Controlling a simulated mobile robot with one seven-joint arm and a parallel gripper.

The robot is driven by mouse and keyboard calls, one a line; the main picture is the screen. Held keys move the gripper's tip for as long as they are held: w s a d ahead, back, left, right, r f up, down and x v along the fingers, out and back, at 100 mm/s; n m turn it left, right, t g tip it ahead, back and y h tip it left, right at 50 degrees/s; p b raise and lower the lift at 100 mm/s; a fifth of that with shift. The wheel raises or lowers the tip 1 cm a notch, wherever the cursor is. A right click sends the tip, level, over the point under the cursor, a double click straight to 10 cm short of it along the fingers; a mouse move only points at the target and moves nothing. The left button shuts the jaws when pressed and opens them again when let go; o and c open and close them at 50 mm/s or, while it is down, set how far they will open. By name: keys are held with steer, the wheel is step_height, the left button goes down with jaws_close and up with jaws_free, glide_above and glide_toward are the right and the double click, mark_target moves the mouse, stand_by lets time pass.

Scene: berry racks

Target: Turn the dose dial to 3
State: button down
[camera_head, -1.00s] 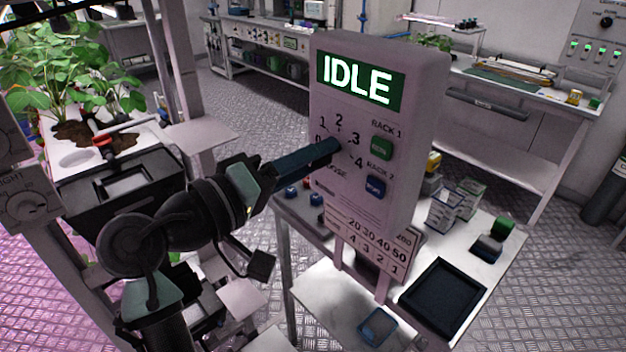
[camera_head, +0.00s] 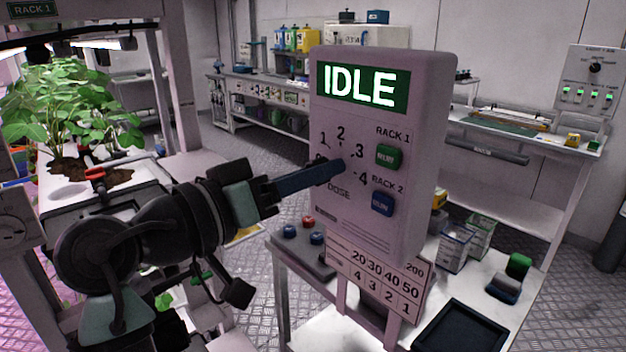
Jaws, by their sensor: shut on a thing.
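The dosing panel (camera_head: 384,230) is a grey upright box whose screen (camera_head: 361,86) reads IDLE. Its dose dial has the numbers 0 to 4 around it, with the 3 (camera_head: 359,152) at the upper right. My gripper (camera_head: 335,168) comes from the left and is shut on the dose dial. The fingers hide most of the dial, its pointer and part of the 0, so I cannot tell the setting. A green button (camera_head: 389,156) marked RACK 1 and a blue button (camera_head: 382,204) marked RACK 2 are to the right of the dial.
A number chart (camera_head: 377,280) hangs below the panel. A plant rack (camera_head: 70,120) stands at the left. Bare floor shows at the far right.

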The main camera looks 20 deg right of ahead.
stand_by(0.3)
steer(key=c, duration=0.5)
jaws_free()
steer(key=b+v, duration=0.1)
steer(key=v, duration=1.2)
